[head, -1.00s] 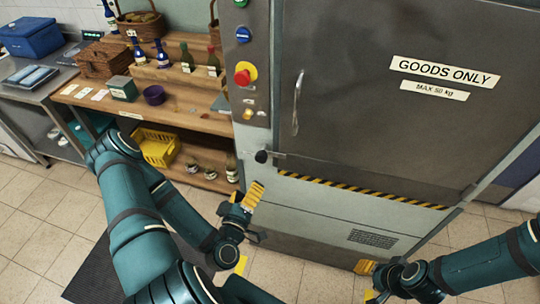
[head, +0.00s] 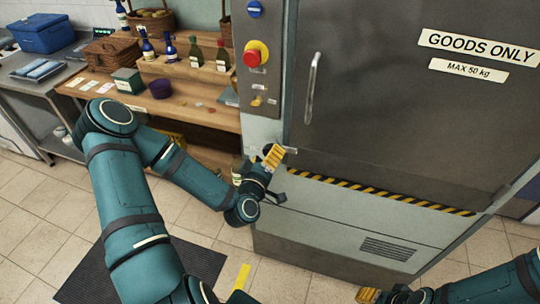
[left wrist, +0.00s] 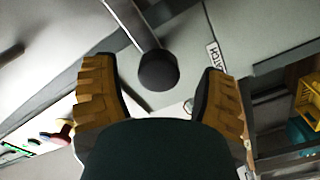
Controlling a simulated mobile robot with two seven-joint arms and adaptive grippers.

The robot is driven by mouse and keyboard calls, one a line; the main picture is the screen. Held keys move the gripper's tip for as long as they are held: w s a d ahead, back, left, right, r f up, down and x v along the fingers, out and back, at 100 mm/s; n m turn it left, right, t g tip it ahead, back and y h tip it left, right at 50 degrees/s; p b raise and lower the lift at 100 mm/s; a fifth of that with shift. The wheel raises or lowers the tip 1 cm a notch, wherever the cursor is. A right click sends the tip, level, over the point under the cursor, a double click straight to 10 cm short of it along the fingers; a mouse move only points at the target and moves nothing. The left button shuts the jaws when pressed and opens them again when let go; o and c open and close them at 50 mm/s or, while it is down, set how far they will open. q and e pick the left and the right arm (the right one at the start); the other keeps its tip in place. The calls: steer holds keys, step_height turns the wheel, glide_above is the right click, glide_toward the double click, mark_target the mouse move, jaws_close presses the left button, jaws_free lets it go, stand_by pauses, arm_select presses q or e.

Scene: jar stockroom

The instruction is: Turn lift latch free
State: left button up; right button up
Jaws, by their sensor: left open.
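The lift (head: 375,110) is a grey metal cabinet with a large door and a vertical handle. In the left wrist view, the latch's round black knob (left wrist: 158,70) sits on a metal bar, beside a small latch label (left wrist: 216,57). In the head view my left gripper mostly hides the latch. My left gripper (head: 276,174) is at the door's lower left corner. In the left wrist view its open yellow-padded fingers (left wrist: 160,100) stand either side of the knob, with gaps on both sides. My right gripper (head: 367,295) shows only partly at the bottom edge.
A control panel with a red button (head: 256,53) is left of the door, above my left gripper. Wooden shelves (head: 200,108) with bottles and baskets stand further left. A striped strip (head: 380,192) runs below the door. A dark mat (head: 95,275) lies on the floor.

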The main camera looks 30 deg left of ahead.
arm_select(q)
steer(key=shift+x, duration=0.9)
jaws_close()
steer(key=shift+w, duration=0.1)
